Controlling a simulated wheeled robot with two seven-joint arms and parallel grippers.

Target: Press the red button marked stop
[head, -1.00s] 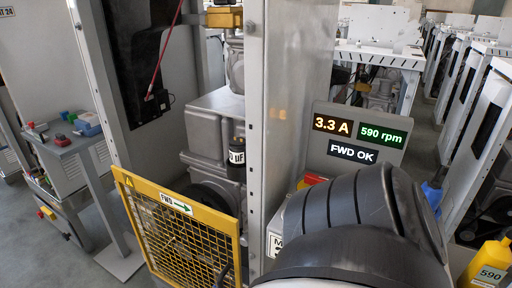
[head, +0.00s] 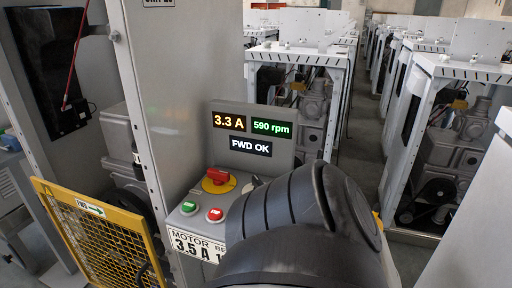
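The red stop button (head: 215,214) sits on the top of a small grey control box, right of a green button (head: 190,208). A display panel (head: 252,136) above reads 3.3 A, 590 rpm and FWD OK. The writing on the buttons is too small to read. A dark arm link of mine covers the right part of the box. Neither of my grippers is in view.
A yellow mesh guard (head: 100,240) marked FWD stands at the lower left by the machine frame (head: 180,70). A label (head: 196,245) reading MOTOR 3.5 A is on the box front. Rows of white frames (head: 440,70) fill the right, with an aisle between them.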

